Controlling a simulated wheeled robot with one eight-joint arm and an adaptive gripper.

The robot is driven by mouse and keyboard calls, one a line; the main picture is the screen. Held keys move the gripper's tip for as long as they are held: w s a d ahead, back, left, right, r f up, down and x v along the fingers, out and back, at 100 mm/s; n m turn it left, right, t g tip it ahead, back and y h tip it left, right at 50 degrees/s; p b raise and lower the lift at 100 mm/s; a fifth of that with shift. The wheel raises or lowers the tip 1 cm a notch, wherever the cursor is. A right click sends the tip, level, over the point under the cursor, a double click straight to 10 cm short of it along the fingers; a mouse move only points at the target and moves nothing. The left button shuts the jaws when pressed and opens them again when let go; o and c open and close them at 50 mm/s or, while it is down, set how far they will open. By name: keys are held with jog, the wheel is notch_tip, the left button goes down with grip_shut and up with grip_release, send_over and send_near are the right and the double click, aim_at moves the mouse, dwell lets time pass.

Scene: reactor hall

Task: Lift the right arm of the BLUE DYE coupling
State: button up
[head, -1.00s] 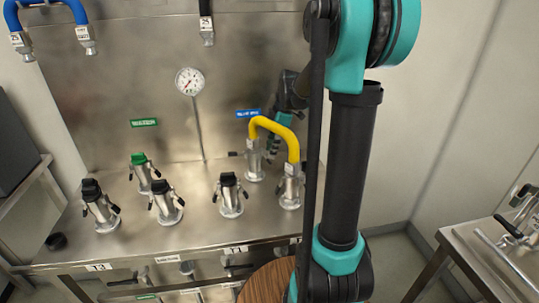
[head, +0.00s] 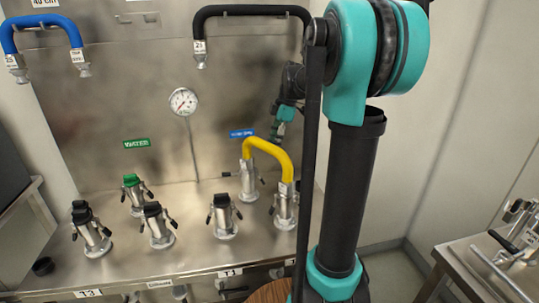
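The blue label (head: 242,133), its text too small to read surely, is on the back panel above a steel coupling (head: 248,182). One end of a yellow hose (head: 268,149) sits on this coupling. Its left arm (head: 227,174) sticks out sideways. On its right side a small dark part shows low beside the body, perhaps the right arm; its exact angle is unclear. My gripper (head: 277,137) is above and right of the coupling, behind the yellow hose, apart from the right side. Its fingers are small and partly hidden, so their opening is unclear.
The hose's other end is on a nearer coupling (head: 284,207) at the right. Several black-capped couplings and a green-capped one (head: 133,194) stand on the steel bench (head: 195,262). A black hose (head: 250,10) and a blue hose (head: 42,20) hang above. A gauge (head: 184,102) is on the panel.

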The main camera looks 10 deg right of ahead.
jog(key=d+r+y, duration=0.1)
jog(key=d+r, duration=0.2)
jog(key=x, duration=1.7)
jog(key=shift+a, duration=0.1)
grip_shut()
